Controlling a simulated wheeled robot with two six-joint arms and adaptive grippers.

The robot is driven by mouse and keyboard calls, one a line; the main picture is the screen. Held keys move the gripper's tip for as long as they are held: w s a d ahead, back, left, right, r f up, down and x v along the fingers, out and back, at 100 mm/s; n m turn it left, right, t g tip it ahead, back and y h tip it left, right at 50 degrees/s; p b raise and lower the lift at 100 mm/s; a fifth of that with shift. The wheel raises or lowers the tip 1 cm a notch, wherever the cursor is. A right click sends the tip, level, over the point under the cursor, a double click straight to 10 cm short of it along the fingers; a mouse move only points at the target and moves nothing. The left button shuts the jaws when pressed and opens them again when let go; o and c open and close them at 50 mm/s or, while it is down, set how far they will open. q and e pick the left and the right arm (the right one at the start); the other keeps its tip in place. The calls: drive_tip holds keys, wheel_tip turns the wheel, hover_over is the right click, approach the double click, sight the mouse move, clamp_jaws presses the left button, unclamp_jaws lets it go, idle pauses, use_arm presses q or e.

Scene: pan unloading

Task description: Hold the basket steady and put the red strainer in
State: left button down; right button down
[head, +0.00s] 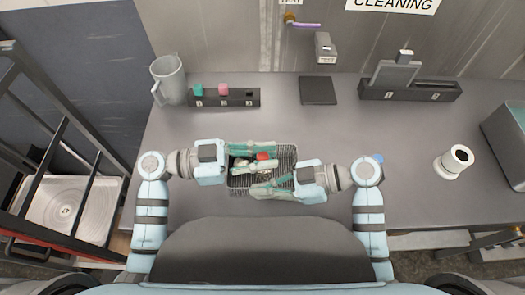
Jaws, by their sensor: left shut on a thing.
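The dark wire mesh basket (288,153) sits on the grey table between my two arms. The red strainer (263,156) shows as a small red patch over the basket, between the fingertips of my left gripper. My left gripper (266,155) reaches in from the left above the basket and is shut on the red strainer; its fingers hide most of it. My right gripper (256,190) reaches in from the right, with its fingers along the basket's front rim. Whether it grips the rim is too small to tell.
A grey pitcher (169,80) and a dark rack (225,97) with green and pink pieces stand at the back left. A dark square pad (318,90) and another holder (410,90) are behind. A white cylinder (454,161) stands right. The table between is clear.

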use_arm(q)
drive_tip(key=shift+f, duration=0.7)
drive_tip(key=c, duration=1.4)
unclamp_jaws()
drive_tip(key=a, duration=0.4)
drive_tip(key=s+a, duration=0.1)
drive_tip(key=a, duration=0.7)
drive_tip(key=shift+s, duration=0.15)
